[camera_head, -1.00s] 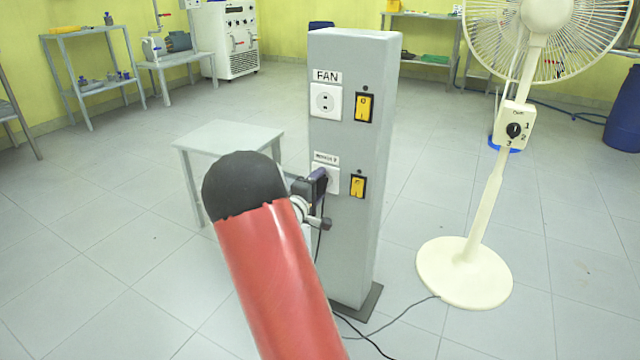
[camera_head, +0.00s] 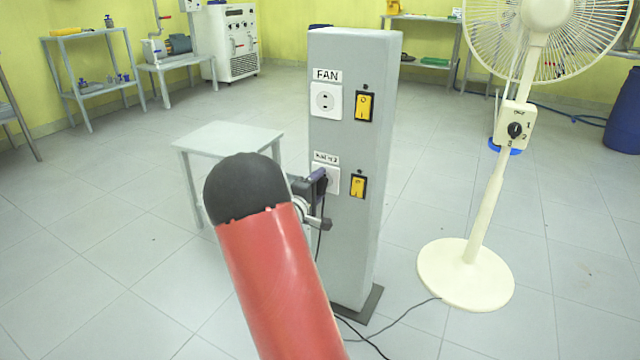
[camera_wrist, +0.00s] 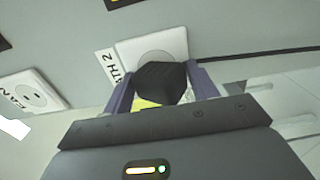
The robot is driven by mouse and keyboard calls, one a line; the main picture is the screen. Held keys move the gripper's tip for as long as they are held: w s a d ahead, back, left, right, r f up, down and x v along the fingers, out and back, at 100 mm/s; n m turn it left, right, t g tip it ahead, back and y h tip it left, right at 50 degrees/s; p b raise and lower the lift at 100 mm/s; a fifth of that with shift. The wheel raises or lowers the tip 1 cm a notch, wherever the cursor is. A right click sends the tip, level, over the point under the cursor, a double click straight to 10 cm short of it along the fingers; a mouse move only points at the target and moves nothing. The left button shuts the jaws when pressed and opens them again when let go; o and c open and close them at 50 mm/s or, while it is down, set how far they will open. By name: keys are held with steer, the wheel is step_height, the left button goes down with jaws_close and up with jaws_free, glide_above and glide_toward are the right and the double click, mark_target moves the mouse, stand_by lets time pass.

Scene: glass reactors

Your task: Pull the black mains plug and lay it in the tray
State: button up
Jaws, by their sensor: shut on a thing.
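The black mains plug (camera_wrist: 160,86) shows in the wrist view between the two fingers of my gripper (camera_wrist: 162,78), which is shut on it. The plug is in front of the lower white socket (camera_wrist: 150,48), labelled BATH 2. I cannot tell whether its pins are in the socket. In the head view my gripper (camera_head: 317,182) is at that lower socket (camera_head: 333,178) on the grey post, and my arm hides part of it. A black cord (camera_head: 319,243) hangs below the gripper. I cannot make out a tray.
The grey post (camera_head: 350,260) has an empty FAN socket (camera_head: 325,101) above and two yellow switches (camera_head: 364,107). A small grey table (camera_head: 228,136) with a bare visible top stands behind my arm. A cream fan (camera_head: 468,270) stands at right. Cables lie on the floor.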

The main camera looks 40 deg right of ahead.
steer(key=shift+b+v, duration=0.6)
steer(key=shift+v, duration=1.25)
steer(key=shift+c, duration=0.5)
steer(key=shift+v, duration=1.15)
steer(key=w+a+n+t+y+p, duration=0.1)
steer(key=a+n+t+y+p, duration=0.8)
steer(key=a, duration=2.1)
steer(key=shift+a+n+t+y, duration=0.2)
steer(key=shift+n+t+y, duration=0.35)
steer(key=shift+y, duration=0.65)
steer(key=shift+w+f, duration=0.1)
steer(key=o, duration=1.4)
steer(key=shift+c, duration=0.2)
